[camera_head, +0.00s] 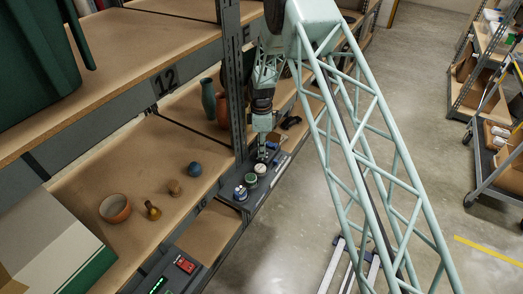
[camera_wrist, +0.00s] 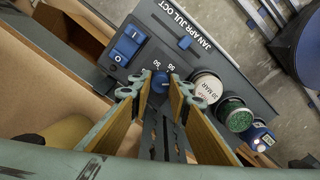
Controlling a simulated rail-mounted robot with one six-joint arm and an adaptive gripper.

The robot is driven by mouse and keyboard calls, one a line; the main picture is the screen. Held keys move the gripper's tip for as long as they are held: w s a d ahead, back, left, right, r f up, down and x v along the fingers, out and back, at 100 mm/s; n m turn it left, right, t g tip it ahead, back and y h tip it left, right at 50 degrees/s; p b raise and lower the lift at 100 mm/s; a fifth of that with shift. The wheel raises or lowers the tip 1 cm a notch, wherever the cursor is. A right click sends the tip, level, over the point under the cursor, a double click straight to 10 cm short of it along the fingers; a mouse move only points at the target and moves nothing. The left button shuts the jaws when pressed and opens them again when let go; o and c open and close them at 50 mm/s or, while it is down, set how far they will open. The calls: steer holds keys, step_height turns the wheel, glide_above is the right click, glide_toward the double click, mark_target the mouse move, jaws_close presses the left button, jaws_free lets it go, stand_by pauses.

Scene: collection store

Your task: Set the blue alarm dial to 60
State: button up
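In the wrist view, the blue dial (camera_wrist: 160,82) sits on a dark grey panel (camera_wrist: 221,66), with small white scale numbers beside it. The numbers are upside down and too small to read surely, and I cannot tell the dial's setting. My gripper (camera_wrist: 157,92) is open, its two yellow-padded fingers on either side of the dial. I cannot tell whether either finger touches it. In the head view my gripper (camera_head: 262,154) points down at the panel on the shelf, and the dial is hidden.
A blue switch (camera_wrist: 129,41) and a slider (camera_wrist: 185,42) by month labels share the panel. A white-lidded jar (camera_wrist: 206,88), a green-topped jar (camera_wrist: 235,113) and a blue-and-white one (camera_wrist: 258,134) stand close right of the fingers. A shelf post (camera_head: 235,85) rises beside my arm.

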steer(key=o, duration=0.5)
steer(key=shift+c, duration=0.2)
steer(key=shift+r, duration=0.15)
step_height(320, 180, up, 12)
stand_by(0.5)
stand_by(0.5)
